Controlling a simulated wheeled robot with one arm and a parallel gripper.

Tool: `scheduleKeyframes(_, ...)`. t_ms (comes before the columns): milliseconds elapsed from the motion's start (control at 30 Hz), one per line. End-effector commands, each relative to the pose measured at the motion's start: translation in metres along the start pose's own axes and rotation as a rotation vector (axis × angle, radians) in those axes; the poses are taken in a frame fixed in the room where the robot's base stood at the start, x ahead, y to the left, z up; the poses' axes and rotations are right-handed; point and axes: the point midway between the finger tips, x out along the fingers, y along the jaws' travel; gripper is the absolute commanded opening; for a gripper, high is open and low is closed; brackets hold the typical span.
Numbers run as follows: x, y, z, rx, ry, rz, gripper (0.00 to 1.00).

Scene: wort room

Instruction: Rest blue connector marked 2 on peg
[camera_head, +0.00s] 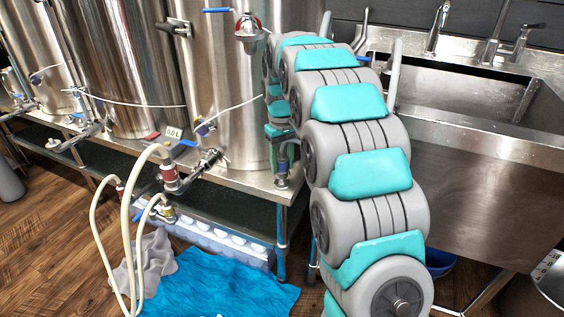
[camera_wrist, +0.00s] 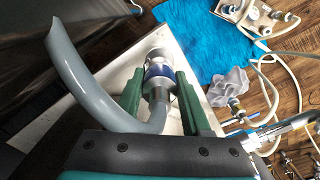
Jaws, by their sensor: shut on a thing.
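My gripper (camera_wrist: 160,84) is shut on a connector with a blue band (camera_wrist: 157,71), held between its green fingers in the wrist view. A thick grey hose (camera_wrist: 84,84) curves from the connector toward the left. No number 2 can be read on it. A pale flat surface (camera_wrist: 120,73) lies behind the connector; whether they touch cannot be told. In the head view my arm hides most of the gripper; a metal fitting (camera_head: 283,179) shows beside the arm, near the tank stand's corner. I cannot pick out the peg with certainty.
Steel tanks (camera_head: 215,95) stand on a metal stand at left, with valves and cream hoses (camera_head: 99,225) in front. A blue cloth (camera_head: 215,287) and grey rag (camera_head: 145,265) lie on the wooden floor. A steel sink (camera_head: 470,150) is at right, with a blue bowl (camera_head: 440,262) below.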

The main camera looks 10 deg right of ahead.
Motion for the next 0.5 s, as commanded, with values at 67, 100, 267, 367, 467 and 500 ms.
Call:
scheduleKeyframes(67, -0.0002, 0.0000, -0.0001, 0.000, 0.000, 0.000, 0.00)
scheduleKeyframes(100, -0.0001, 0.0000, -0.0001, 0.000, 0.001, 0.000, 0.00)
scheduleKeyframes(267, 0.0015, -0.0001, 0.0000, 0.000, 0.000, 0.000, 0.00)
scheduleKeyframes(367, 0.0033, -0.0001, 0.0000, 0.000, 0.000, 0.000, 0.00)
scheduleKeyframes(467, 0.0052, -0.0001, 0.0001, 0.000, -0.001, 0.000, 0.00)
scheduleKeyframes(500, 0.0059, -0.0001, 0.0001, 0.000, 0.000, 0.000, 0.00)
